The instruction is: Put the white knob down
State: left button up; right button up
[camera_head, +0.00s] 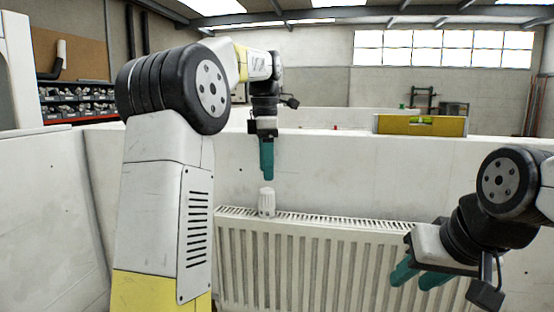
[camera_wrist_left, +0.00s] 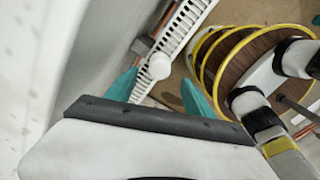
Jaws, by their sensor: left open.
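The white knob (camera_head: 266,202) stands upright at the left part of the radiator's top (camera_head: 330,222) in the head view.
A pale wall (camera_head: 340,170) rises behind the radiator. Shelves with small parts bins (camera_head: 78,100) stand at the far left. Copper pipe (camera_wrist_left: 163,20) shows beside the radiator in the wrist view.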

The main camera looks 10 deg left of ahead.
pick_arm(q)
notch_tip(320, 180, up, 2)
jog(key=shift+r, duration=0.1)
jog(key=shift+s, duration=0.15)
jog(key=s+f+m+t, duration=0.2)
jog(key=s+f+m, duration=0.2)
jog(key=s+m, duration=0.3)
jog(key=s+d+f+m+t+h, duration=0.1)
jog(key=s+f+m+t, duration=0.1)
jog(key=s+f+m, duration=0.3)
jog(key=s+d+f+m+t+h, duration=0.1)
jog(key=s+f+m, duration=0.3)
jog(key=s+m, duration=0.6)
jog(key=shift+s+f+m+t, duration=0.3)
jog(key=shift+s+t, duration=0.2)
jog(key=shift+s, duration=0.5)
jog(key=shift+d, duration=0.1)
